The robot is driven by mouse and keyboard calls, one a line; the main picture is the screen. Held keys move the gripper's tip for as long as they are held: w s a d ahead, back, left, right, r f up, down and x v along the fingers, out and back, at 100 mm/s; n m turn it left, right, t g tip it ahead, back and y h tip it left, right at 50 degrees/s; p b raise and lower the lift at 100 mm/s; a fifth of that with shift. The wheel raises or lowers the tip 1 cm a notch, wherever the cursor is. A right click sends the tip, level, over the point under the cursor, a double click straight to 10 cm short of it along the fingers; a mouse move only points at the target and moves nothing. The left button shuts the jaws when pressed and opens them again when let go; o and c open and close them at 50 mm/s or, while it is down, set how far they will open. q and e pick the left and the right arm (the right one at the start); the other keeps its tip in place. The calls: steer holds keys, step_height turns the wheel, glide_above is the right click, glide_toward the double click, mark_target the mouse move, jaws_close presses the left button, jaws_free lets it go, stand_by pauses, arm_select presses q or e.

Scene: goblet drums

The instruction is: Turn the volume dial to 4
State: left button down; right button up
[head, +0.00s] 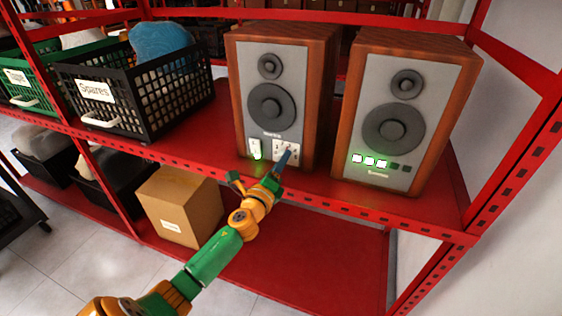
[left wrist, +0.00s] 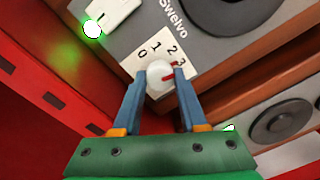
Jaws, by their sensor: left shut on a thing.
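The volume dial (left wrist: 158,76) is a pale round knob on a white plate (left wrist: 153,50) at the lower front of the left speaker (head: 285,90). In the left wrist view the figures 0, 1, 2 and 3 show around it. A red mark on the dial points roughly at the 3; any 4 is hidden, likely behind a finger. My left gripper (left wrist: 157,80) is shut on the dial, with one blue finger on each side. In the head view my left gripper (head: 284,160) covers the dial. My right gripper is not in view.
A white switch (head: 254,146) with a green light sits left of the dial. The right speaker (head: 400,110) has a row of lights (head: 370,161), three lit. A black basket (head: 140,100) stands left on the red shelf (head: 205,135); a cardboard box (head: 180,205) is below.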

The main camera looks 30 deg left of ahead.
arm_select(q)
steer(key=m, duration=0.4)
steer(key=shift+m+p, duration=0.3)
steer(key=shift+p, duration=0.1)
steer(key=shift+a+m+p, duration=0.1)
steer(key=shift+m+p, duration=0.45)
steer(key=shift+m, duration=2.05)
steer(key=shift+c, duration=2.2)
jaws_free()
steer(key=v, duration=0.7)
steer(key=shift+a, duration=0.1)
